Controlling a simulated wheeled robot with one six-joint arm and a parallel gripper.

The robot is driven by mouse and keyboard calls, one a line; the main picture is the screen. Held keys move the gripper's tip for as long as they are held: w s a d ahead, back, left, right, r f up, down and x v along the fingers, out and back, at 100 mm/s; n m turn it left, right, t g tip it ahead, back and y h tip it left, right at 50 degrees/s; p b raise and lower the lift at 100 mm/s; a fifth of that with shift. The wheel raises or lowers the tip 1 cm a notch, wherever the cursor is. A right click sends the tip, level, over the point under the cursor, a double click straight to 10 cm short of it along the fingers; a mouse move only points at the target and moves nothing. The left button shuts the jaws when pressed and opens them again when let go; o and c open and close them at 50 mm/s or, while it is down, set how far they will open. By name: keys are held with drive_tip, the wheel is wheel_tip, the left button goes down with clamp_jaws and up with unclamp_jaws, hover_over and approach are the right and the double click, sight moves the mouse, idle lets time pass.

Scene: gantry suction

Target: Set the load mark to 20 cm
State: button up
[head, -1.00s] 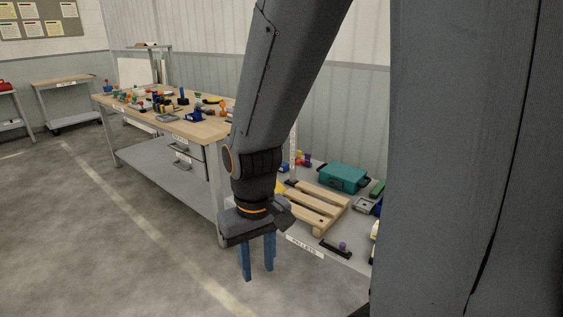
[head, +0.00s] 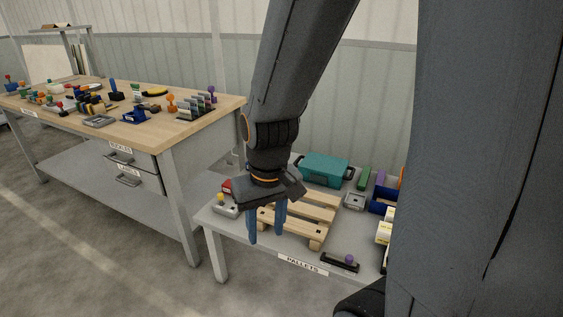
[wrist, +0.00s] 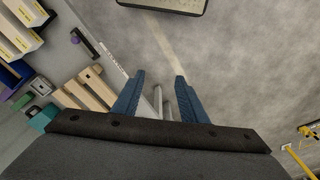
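My gripper (head: 266,228) points down in the head view, in front of the wooden pallet at the near edge of the low grey table. Its two blue fingers are apart with nothing between them, as the wrist view also shows (wrist: 159,80). No load mark or centimetre scale can be read in these frames. A black rail with a purple knob (head: 340,262) lies at the table's front edge, right of my gripper and apart from it. It also shows at the upper left in the wrist view (wrist: 84,43). I cannot tell whether it carries the mark.
The low table, labelled PALLETS (head: 302,265), holds the wooden pallet (head: 312,213), a teal case (head: 323,171), a grey box with a yellow knob (head: 224,206) and blue bins (head: 383,200). A wooden-topped workbench (head: 150,133) with many small items stands left. Floor in front is clear.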

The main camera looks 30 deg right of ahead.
drive_tip(key=w+d+f+m+t+h+b, duration=0.1)
drive_tip(key=w+f+t+b, duration=0.4)
drive_tip(key=w, duration=0.6)
drive_tip(key=w+d+f+m+t+b, duration=0.1)
drive_tip(key=w+f+b, duration=0.2)
drive_tip(key=w+b, duration=0.55)
drive_tip(key=w+d+f+m+t+h+b, duration=0.1)
drive_tip(key=w+f+t+b, duration=0.2)
drive_tip(key=w, duration=1)
drive_tip(key=w+d+f+m+h+b, duration=0.3)
drive_tip(key=w+d+f+h+b, duration=0.2)
drive_tip(key=w+d+b, duration=0.5)
drive_tip(key=w+d+f+m+t+h+b, duration=0.1)
drive_tip(key=w+d+f+m+h+b, duration=0.3)
drive_tip(key=w+d+h+b, duration=0.3)
drive_tip(key=b+x, duration=0.7)
drive_tip(key=shift+s+d+f, duration=0.15)
drive_tip(key=shift+s+f, duration=0.2)
drive_tip(key=shift+f, duration=0.05)
clamp_jaws()
